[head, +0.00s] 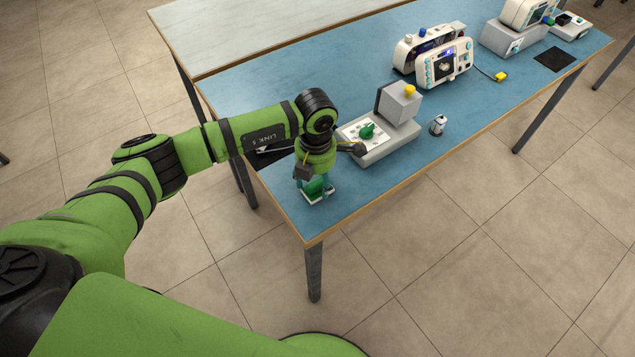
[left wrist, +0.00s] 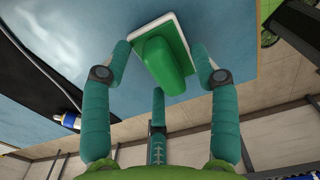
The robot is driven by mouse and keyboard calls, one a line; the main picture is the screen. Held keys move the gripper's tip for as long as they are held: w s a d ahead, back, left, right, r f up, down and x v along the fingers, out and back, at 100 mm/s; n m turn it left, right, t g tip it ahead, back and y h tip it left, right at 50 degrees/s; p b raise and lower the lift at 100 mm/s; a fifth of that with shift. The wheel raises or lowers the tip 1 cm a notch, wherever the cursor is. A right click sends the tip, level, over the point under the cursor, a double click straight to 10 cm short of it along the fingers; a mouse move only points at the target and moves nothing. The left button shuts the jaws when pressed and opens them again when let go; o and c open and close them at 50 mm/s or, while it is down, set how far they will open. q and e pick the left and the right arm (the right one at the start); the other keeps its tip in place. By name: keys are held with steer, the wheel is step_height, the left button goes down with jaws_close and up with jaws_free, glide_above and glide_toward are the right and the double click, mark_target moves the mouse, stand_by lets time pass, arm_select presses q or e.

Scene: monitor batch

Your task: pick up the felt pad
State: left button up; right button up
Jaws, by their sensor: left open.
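The felt pad appears to be the white, squarish base with a green block-shaped handle on top. In the head view the felt pad (head: 318,195) lies near the left front corner of the blue table (head: 345,205). In the left wrist view the pad's green handle (left wrist: 165,66) is clear, with white rim around it. My left gripper (head: 315,184) points down right over the pad. Its three teal fingers, also seen in the left wrist view (left wrist: 160,70), are open around the handle. I cannot tell whether any finger touches it. My right gripper is not in view.
A grey device with a yellow knob (head: 399,102) stands close to the right of my left gripper. A small metal container (head: 438,125) is beside it. White monitors (head: 446,64) and a black square mat (head: 552,59) are farther off.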

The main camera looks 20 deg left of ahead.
mark_target(321, 179)
arm_select(q)
steer(key=shift+f, duration=0.25)
jaws_close()
steer(key=shift+r, duration=0.15)
steer(key=shift+r, duration=0.3)
steer(key=r+b, duration=0.1)
steer(key=d+r+b, duration=0.1)
steer(key=r, duration=0.1)
steer(key=shift+w+d+r, duration=0.1)
steer(key=shift+w+r, duration=0.1)
steer(key=shift+r, duration=0.1)
steer(key=w+d+r+b, duration=0.2)
steer(key=d+r+b, duration=0.2)
steer(key=d, duration=0.6)
steer(key=shift+w+r, duration=0.2)
steer(key=shift+r, duration=1.1)
steer(key=shift+d, duration=0.1)
